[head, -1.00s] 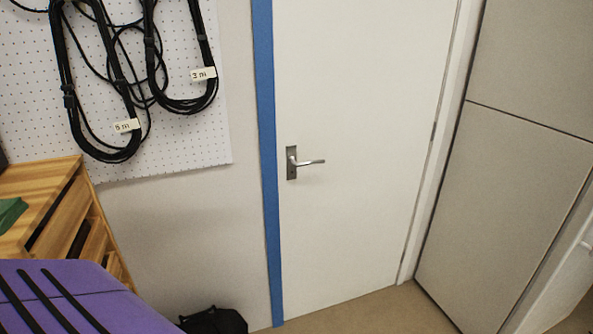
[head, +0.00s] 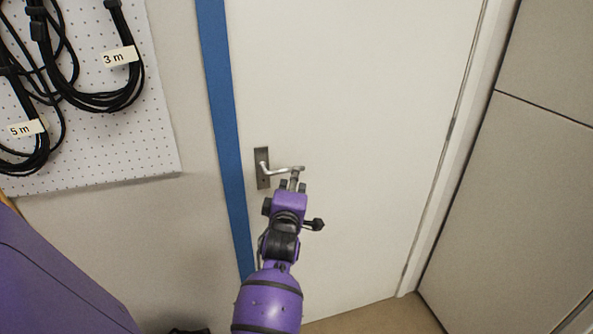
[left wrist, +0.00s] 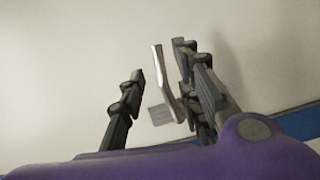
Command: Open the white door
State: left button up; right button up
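The white door (head: 350,120) is shut in its frame, with hinges along its right edge. Its silver lever handle (head: 283,169) sits near the left edge on a dark plate (head: 262,168) and points right, looking about level. My left gripper (head: 294,182) is at the lever's free end. In the left wrist view the gripper (left wrist: 158,65) is open, with fingers apart and the silver handle (left wrist: 161,80) between them. The handle looks nearer the right-hand fingers; I cannot tell whether they touch it. My right gripper is not in view.
A blue strip (head: 222,130) runs down the door's left side. Black cables (head: 100,95) hang on a white pegboard (head: 110,150) at left. A grey panelled cabinet (head: 520,180) stands close on the right. Some brown floor (head: 375,315) shows below the door.

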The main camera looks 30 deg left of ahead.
pick_arm(q)
jog(key=x, duration=0.6)
jog(key=shift+r, duration=0.1)
grip_shut()
